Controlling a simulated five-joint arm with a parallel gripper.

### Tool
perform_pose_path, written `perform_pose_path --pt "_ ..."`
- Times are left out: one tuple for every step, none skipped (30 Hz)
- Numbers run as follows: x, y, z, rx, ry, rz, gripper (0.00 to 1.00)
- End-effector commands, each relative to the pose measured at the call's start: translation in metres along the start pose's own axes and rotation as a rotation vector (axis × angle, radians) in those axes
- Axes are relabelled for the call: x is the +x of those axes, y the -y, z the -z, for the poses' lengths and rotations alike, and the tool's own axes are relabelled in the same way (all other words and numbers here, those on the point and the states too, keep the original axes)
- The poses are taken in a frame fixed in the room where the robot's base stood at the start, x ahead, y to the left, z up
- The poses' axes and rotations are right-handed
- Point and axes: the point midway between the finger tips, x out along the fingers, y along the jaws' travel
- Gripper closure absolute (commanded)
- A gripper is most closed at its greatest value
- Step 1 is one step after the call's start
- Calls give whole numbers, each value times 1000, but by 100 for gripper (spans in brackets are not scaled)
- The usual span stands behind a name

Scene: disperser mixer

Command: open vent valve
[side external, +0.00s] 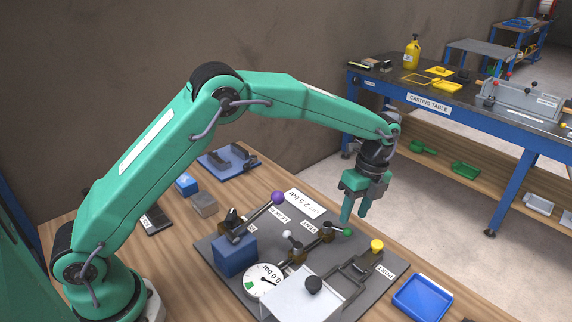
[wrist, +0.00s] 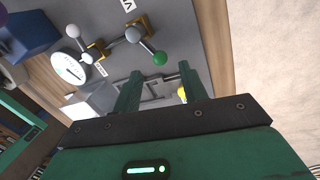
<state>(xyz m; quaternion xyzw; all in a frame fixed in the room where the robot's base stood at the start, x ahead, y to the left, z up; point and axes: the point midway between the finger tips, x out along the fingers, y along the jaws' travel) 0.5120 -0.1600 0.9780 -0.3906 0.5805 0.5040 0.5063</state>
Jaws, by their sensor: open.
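The valve beside the VENT label (side external: 309,226) has a brass body (side external: 327,233) and a short lever with a green knob (side external: 348,231), pointing right in the side view. In the wrist view the green knob (wrist: 160,58) and its grey lever (wrist: 146,46) lie just past my fingertips. My gripper (side external: 355,216) points down with its jaws open and empty, close above the green knob. In the wrist view the two fingers (wrist: 158,72) are spread apart; the knob appears between their lines but beyond the tips. I cannot tell the exact height gap.
A second valve with a white knob (side external: 287,234) stands close left. A purple-knobbed lever (side external: 278,198) rises from the blue block (side external: 235,255). The gauge (side external: 264,281) reads 0.0 bar. A yellow knob (side external: 377,246) and toggle clamp (side external: 352,272) sit nearby. A blue tray (side external: 421,298) lies right.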

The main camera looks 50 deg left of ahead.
Motion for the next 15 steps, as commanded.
perform_pose_path --pt "8 0 0 0 0 -3 57" --pt "12 0 0 0 1 -3 57" --pt "17 0 0 0 1 -3 57" --pt "20 0 1 0 1 -3 57" --pt "24 -1 1 0 1 -3 57" --pt "28 -1 1 0 1 -3 57" --pt "31 0 1 0 1 -2 57" --pt "34 0 1 0 0 -1 57" --pt "37 0 1 0 1 -1 57" --pt "39 0 1 0 1 -2 57" --pt "41 0 1 0 1 -1 57" --pt "43 0 1 0 0 -1 57" --pt "44 0 1 0 0 -1 57" --pt "45 0 1 0 0 0 57" --pt "46 0 1 0 0 0 57"
